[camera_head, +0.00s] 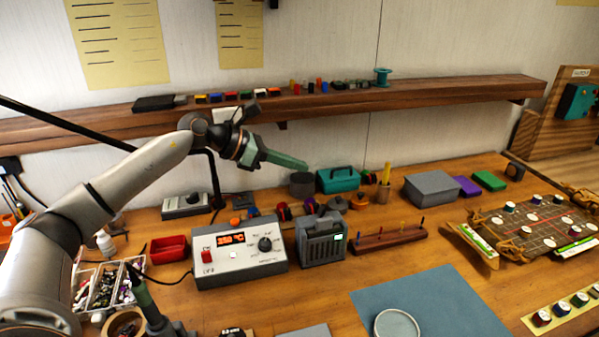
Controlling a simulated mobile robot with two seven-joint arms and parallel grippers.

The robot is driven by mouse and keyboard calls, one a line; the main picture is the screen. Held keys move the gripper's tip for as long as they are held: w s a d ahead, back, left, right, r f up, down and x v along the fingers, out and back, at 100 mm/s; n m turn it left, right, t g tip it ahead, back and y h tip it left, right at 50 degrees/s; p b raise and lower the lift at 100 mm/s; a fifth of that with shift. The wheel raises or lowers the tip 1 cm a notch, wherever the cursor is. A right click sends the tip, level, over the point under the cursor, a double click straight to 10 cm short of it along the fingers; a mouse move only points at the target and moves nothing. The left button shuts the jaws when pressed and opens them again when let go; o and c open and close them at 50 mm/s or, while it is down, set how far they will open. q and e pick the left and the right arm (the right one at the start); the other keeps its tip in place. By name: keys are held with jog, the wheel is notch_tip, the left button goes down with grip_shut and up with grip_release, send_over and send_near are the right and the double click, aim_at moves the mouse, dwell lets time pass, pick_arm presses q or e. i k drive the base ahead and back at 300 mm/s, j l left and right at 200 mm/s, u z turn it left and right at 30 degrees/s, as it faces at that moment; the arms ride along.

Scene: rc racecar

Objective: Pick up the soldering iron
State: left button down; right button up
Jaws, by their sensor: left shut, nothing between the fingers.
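What looks like the soldering iron (143,294) is a dark green handle standing tilted in a dark holder (163,328) at the lower left. Its lower part and tip are hidden by the holder and the frame edge. My left gripper (303,165) is at upper centre, raised in front of the wall and below the shelf. Its greenish fingers are shut and empty, pointing right and slightly down. It is well above and to the right of the iron, apart from it. My right gripper is not in view.
A soldering station (240,268) with a lit orange display stands right of the iron. A red bin (168,250) and a divided parts tray (84,303) are nearby. A grey box (321,243) stands at centre. The blue mat (440,300) has free room.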

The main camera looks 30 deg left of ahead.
aim_at(156, 321)
jog(key=k, duration=1.5)
